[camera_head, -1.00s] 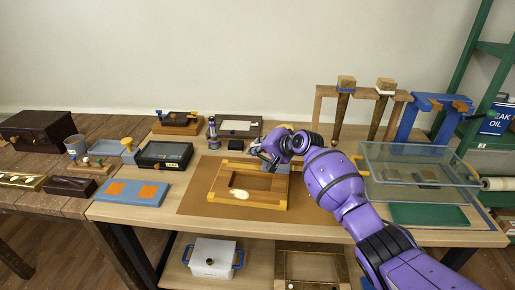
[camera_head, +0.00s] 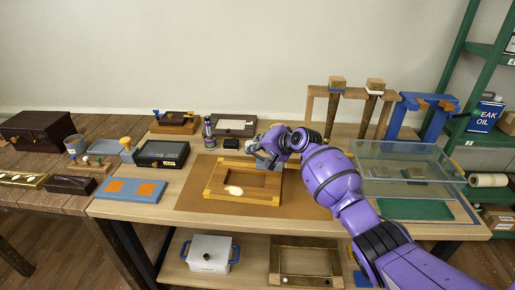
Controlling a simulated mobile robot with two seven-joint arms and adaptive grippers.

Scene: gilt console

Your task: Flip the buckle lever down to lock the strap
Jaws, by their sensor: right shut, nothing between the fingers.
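A square wooden frame (camera_head: 219,188) lies on a brown mat (camera_head: 300,205) in the middle of the table. My right gripper (camera_head: 257,153) is shut and empty, at the frame's back right corner. Its wrist and fingers cover part of that corner. I cannot tell whether the fingers touch anything. I cannot make out the buckle, its lever or the strap; they are too small or hidden. My left gripper is not in view.
A clear box (camera_head: 405,172) stands to the right over a green panel, close to my forearm. Wooden and blue stands (camera_head: 425,103) rise behind it. A black case (camera_head: 162,154) and a blue board (camera_head: 130,190) lie on the left. A white pot (camera_head: 209,254) sits on the lower shelf.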

